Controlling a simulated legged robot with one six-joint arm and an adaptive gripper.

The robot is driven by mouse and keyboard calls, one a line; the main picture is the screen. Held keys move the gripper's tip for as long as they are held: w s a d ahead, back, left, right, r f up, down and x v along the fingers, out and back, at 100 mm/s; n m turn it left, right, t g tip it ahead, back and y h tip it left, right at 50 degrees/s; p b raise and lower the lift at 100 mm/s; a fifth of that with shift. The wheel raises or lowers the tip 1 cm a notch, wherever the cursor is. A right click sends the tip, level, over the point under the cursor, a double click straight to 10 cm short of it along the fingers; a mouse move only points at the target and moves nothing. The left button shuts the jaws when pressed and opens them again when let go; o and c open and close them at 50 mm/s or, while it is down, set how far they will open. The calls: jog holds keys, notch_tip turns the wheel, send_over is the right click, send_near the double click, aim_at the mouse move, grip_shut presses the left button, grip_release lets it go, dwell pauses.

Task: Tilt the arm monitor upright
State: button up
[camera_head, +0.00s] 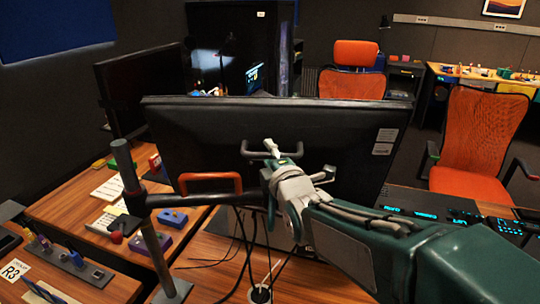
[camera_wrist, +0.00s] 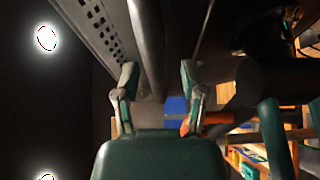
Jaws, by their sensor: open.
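The arm monitor (camera_head: 200,130) shows its dark back in the head view, on a dark jointed arm (camera_head: 165,200) fixed to a post. Its top edge is nearly level in the picture; I cannot tell its exact tilt. A grey bar handle (camera_head: 249,152) sits on the back near the top middle, and an orange handle (camera_head: 208,176) sits lower left. My gripper (camera_head: 271,148) is at the grey handle. In the wrist view the fingers of my gripper (camera_wrist: 157,80) are apart, with a grey bar (camera_wrist: 149,45) running between them. I cannot tell whether they touch it.
A wooden desk (camera_head: 75,203) at left holds small coloured controls and a red-knobbed joystick (camera_head: 117,235). Loose cables (camera_head: 243,250) hang below the monitor. Orange chairs (camera_head: 475,140) stand at right and behind. Another dark monitor (camera_head: 135,90) stands behind at left.

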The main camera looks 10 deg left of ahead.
grip_shut()
jog(key=shift+w+a+r, duration=0.1)
jog(key=shift+w+r, duration=0.05)
jog(key=shift+w, duration=0.4)
jog(key=shift+w+r, duration=0.15)
jog(key=shift+w, duration=0.35)
grip_release()
jog(key=shift+w, duration=0.1)
jog(key=v, duration=1.2)
jog(key=shift+f, duration=0.1)
